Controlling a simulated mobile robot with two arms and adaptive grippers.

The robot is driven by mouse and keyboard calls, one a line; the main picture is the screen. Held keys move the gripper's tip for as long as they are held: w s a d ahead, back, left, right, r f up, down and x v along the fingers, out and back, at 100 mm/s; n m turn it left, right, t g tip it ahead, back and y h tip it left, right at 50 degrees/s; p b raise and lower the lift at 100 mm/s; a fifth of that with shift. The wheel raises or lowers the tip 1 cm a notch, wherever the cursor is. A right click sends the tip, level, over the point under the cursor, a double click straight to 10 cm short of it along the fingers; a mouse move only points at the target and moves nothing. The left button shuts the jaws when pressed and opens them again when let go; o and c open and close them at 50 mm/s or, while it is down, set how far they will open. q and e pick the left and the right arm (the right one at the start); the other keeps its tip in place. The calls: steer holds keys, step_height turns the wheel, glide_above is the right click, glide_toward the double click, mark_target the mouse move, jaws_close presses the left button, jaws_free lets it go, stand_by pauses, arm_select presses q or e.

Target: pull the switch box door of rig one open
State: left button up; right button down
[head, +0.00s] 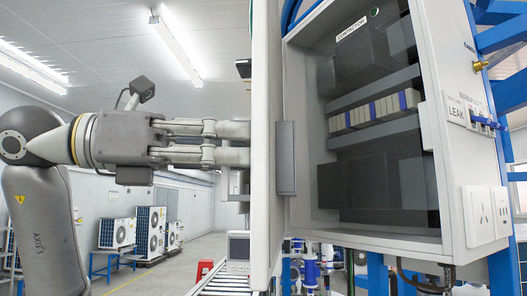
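The switch box (455,225) stands at the right of the head view with its inside in plain sight. Its door (264,225) is swung open and appears almost edge-on at the box's left side. A grey block (286,158) sits on the door's inner side. My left gripper (242,143) comes in from the left, its two fingers level and a narrow gap between them. The fingertips reach the door's outer side. Whether they hold a handle there is hidden. My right gripper is out of view.
Inside the box are dark units and a row of light modules (375,110). Sockets (485,217) and blue-handled levers (487,122) are on its right side. Blue frame bars (507,92) stand at the right. Outdoor units (150,232) stand far back left, with clear floor before them.

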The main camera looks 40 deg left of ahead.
mark_target(263, 146)
arm_select(q)
steer(key=shift+w+d, duration=0.4)
steer(key=shift+d, duration=0.25)
steer(key=shift+w+d, duration=0.35)
steer(key=shift+d, duration=0.35)
steer(key=shift+w+d, duration=0.4)
steer(key=shift+d, duration=0.25)
